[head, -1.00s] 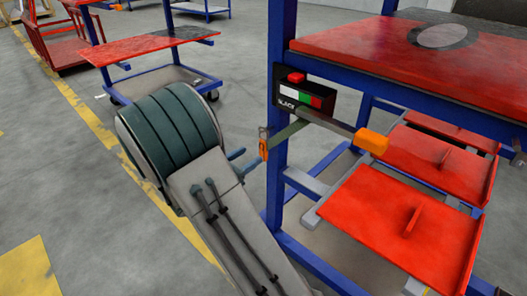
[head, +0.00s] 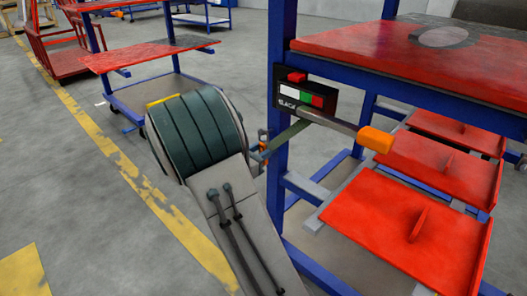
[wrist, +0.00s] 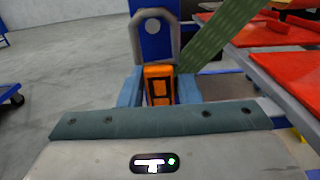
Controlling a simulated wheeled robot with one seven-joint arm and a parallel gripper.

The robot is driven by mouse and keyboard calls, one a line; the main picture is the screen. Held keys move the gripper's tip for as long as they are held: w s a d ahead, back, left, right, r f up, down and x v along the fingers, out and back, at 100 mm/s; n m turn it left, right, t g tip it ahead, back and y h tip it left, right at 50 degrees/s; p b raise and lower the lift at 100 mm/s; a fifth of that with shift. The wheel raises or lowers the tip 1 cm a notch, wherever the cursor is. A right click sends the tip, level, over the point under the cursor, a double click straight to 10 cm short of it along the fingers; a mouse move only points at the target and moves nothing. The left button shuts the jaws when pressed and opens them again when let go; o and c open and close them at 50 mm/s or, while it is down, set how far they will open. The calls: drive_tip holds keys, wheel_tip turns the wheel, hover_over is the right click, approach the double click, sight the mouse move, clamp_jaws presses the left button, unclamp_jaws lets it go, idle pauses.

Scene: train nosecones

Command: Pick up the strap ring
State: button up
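The strap ring (wrist: 172,33) is a grey metal loop at the upper end of an orange buckle (wrist: 158,84), beside a green strap (wrist: 222,38) in the wrist view. In the head view the strap (head: 288,135) runs from the blue post's black box down to the left, and the ring is mostly hidden behind my arm. My gripper (wrist: 159,90) has its blue fingers on either side of the orange buckle. The fingers stand apart; I cannot tell whether they touch it. The gripper (head: 261,150) is just left of the blue post in the head view.
A blue-framed rack stands close on the right, with a red top (head: 350,48) and red trays (head: 405,225). An orange-ended handle (head: 376,140) sticks out from its post (head: 279,100). A red-shelved cart (head: 150,54) stands behind left.

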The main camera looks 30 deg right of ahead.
clamp_jaws()
drive_tip(key=shift+r+p, duration=0.35)
drive_tip(key=shift+r, duration=0.15)
drive_tip(key=p+v, duration=0.5)
drive_tip(key=v, duration=1.3)
drive_tip(key=shift+r, duration=0.3)
